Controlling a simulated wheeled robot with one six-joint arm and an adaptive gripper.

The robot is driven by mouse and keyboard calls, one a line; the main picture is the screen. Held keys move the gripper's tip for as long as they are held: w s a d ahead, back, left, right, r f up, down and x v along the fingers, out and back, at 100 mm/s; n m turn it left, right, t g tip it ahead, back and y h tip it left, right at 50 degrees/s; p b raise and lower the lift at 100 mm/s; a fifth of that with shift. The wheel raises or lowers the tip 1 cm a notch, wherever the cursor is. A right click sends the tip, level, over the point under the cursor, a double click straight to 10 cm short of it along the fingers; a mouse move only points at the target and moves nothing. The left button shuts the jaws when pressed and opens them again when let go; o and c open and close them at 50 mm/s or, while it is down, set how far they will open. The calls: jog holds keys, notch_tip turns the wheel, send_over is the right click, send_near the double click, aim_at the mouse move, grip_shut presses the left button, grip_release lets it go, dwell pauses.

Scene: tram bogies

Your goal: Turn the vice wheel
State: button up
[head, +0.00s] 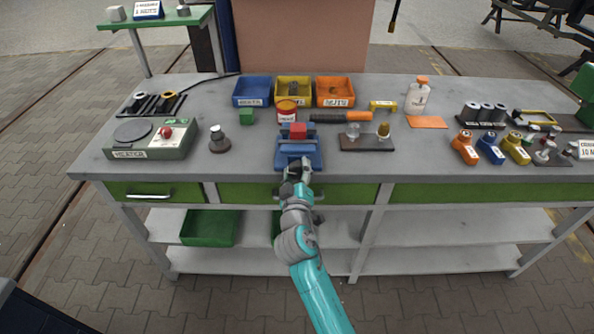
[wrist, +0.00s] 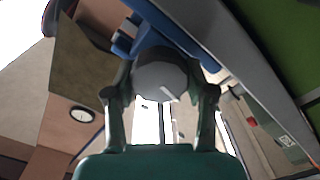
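The blue vice (head: 299,155) stands at the front edge of the bench, with a red block (head: 298,130) at its top. My gripper (head: 300,167) reaches up to the vice's front from below and hides the wheel in the head view. In the wrist view, the grey round vice wheel (wrist: 160,80) sits between the two fingers of my gripper (wrist: 158,82), one on each side. The fingers stand apart by about the wheel's width. I cannot tell whether they touch its rim. Part of the blue vice (wrist: 150,38) shows behind the wheel.
Blue (head: 252,92), yellow (head: 293,91) and orange (head: 335,92) bins stand behind the vice. A tin (head: 287,112), a green block (head: 247,117) and an orange-handled tool (head: 352,116) lie nearby. A heater box (head: 152,140) is at the left. Green drawer fronts (head: 243,193) lie below.

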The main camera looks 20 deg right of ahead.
jog(key=shift+c, duration=0.7)
jog(key=m, duration=0.5)
jog(key=shift+d+m, duration=0.1)
jog(key=shift+m, duration=0.3)
jog(key=m, duration=0.5)
jog(key=shift+d+m, duration=0.1)
jog(key=shift+m, duration=0.3)
jog(key=o, duration=1.2)
jog(key=shift+c, duration=0.2)
jog(key=shift+s, duration=0.1)
